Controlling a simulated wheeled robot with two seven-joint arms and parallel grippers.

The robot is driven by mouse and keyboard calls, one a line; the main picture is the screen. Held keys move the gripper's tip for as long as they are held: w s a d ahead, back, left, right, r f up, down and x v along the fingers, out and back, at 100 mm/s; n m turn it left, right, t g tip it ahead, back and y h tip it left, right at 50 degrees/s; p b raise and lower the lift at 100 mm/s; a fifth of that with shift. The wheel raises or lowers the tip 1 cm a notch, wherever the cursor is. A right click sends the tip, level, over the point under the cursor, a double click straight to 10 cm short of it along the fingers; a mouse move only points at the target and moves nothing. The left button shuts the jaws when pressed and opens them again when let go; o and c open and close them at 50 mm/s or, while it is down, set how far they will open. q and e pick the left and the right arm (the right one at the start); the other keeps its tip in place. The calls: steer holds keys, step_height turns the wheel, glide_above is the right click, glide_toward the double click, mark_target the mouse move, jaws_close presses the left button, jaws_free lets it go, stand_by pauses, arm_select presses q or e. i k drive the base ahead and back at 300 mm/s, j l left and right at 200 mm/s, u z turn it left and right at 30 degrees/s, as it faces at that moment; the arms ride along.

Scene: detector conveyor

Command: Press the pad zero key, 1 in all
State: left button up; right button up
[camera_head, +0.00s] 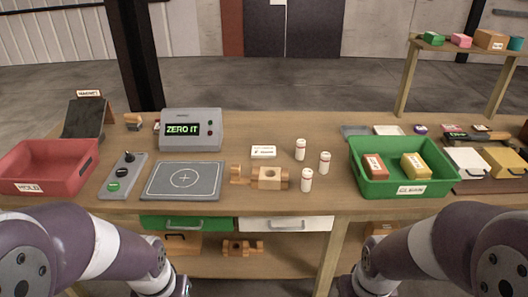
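Left of the pad is a slim grey control panel (116,188). The key lettering is too small to read. Both my arms come in at the bottom corners; neither gripper's fingers show.
A red bin (91,183) labelled HOLD stands left of the panel. Wooden blocks (270,177) and white bottles (307,180) stand right of the pad. A green bin (349,154) holding two boxes is farther right. Space above the panel looks clear.

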mark_target(123, 172)
steer(key=i+l, duration=0.3)
steer(key=i, duration=0.15)
steer(key=i+l, duration=0.6)
steer(key=i, duration=0.25)
